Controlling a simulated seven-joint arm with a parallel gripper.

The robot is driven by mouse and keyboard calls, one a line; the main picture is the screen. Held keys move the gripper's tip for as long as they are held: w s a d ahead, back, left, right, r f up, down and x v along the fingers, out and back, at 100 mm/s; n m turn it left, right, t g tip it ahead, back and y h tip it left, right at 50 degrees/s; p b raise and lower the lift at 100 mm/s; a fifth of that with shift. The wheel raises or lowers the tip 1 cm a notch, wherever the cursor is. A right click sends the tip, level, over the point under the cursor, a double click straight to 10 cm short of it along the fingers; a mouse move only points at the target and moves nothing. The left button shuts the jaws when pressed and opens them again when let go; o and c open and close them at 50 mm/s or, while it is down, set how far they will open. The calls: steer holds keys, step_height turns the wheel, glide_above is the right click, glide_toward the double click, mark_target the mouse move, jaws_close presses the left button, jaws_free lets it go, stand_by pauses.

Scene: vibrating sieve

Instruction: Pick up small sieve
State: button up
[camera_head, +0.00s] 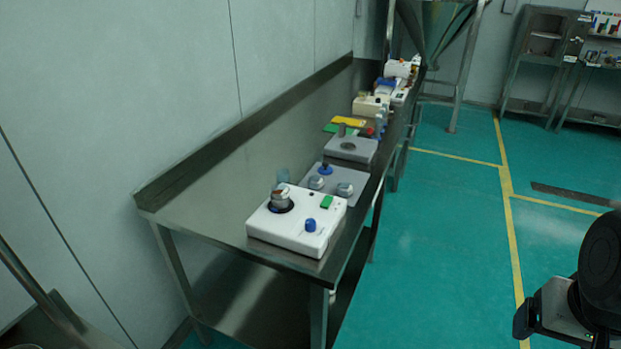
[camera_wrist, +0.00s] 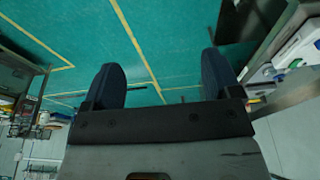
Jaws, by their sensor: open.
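A white vibrating sieve machine (camera_head: 300,230) with a blue knob and a green switch stands at the near end of the metal bench. A round metal sieve stack (camera_head: 281,199) sits on its dark seat. Behind it, a grey mat (camera_head: 332,176) holds two small round metal pieces, a left one (camera_head: 316,183) and a right one (camera_head: 345,189). I cannot tell which piece is the small sieve. My gripper (camera_wrist: 162,82) is open and empty in the wrist view, with only floor between its fingers. In the head view my arm is at the lower right, well apart from the bench.
The metal bench (camera_head: 215,212) runs along the wall, with bare room left of the machine. A grey scale-like device (camera_head: 352,149), coloured trays (camera_head: 348,122) and other instruments stand farther back. The green floor (camera_head: 440,240) right of the bench is open. Shelves (camera_head: 540,60) stand at the far right.

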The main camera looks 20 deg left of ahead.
steer(key=shift+o, duration=0.4)
steer(key=w+a+f+m+y, duration=0.2)
steer(key=w+a+m+y, duration=0.25)
steer(key=w+a, duration=0.6)
steer(key=w+a+f+m+y, duration=0.2)
steer(key=w+a+m+y, duration=0.3)
steer(key=a, duration=1.1)
steer(key=w+a+f+m+y, duration=0.1)
steer(key=w+a+m+y, duration=0.3)
steer(key=w+a, duration=0.7)
steer(key=a+f+m, duration=0.2)
steer(key=a, duration=0.2)
steer(key=w+a+f+m+t, duration=0.1)
steer(key=a+f+m, duration=0.1)
steer(key=a+m, duration=0.1)
steer(key=w+a+f+m, duration=0.1)
steer(key=a+f+m, duration=0.1)
steer(key=a, duration=0.3)
steer(key=shift+w+a+f+m+t+h, duration=0.2)
steer(key=shift+a+m+t+h, duration=0.05)
steer(key=shift+a+m+t, duration=0.1)
steer(key=shift+a+f, duration=0.2)
steer(key=shift+a, duration=0.05)
steer(key=shift+w, duration=0.1)
